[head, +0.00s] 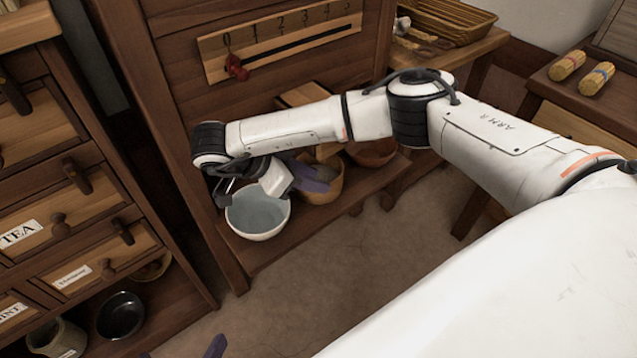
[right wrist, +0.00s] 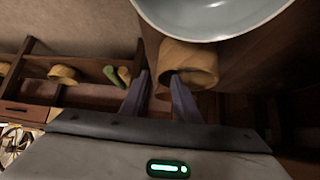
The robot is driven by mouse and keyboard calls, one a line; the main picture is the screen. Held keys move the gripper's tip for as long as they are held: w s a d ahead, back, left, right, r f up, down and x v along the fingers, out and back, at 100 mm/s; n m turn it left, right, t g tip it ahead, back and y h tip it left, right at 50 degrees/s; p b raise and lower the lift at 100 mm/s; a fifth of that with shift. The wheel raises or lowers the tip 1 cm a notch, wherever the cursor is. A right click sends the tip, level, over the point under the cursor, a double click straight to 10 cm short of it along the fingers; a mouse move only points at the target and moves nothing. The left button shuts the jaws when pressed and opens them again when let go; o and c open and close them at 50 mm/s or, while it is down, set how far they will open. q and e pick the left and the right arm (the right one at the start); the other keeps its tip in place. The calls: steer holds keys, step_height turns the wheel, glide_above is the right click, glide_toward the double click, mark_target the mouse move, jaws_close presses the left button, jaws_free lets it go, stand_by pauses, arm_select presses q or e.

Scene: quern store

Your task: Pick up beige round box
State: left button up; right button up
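A beige round box (head: 325,187) stands on the low shelf, partly covered by my right gripper in the head view. In the right wrist view the box (right wrist: 195,60) shows as a tan round open-topped vessel just beyond the fingertips. My right gripper (head: 312,173) has its purple fingers apart. In the right wrist view (right wrist: 160,82) one finger overlaps the box's near rim and opening, and the other lies to its left; contact cannot be told. Two purple fingertips of my left gripper (head: 180,351) show apart at the bottom edge of the head view, far from the box.
A pale blue-white bowl (head: 258,215) stands left of the box, close to my right wrist. A reddish-brown bowl (head: 372,152) is to its right. A drawer cabinet (head: 60,180) stands at left. A wicker basket (head: 450,20) sits on a table behind. The floor in front is clear.

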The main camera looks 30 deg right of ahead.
steer(key=x, duration=0.2)
steer(key=shift+d+f, duration=0.25)
steer(key=shift+f, duration=0.05)
jaws_close()
stand_by(1.2)
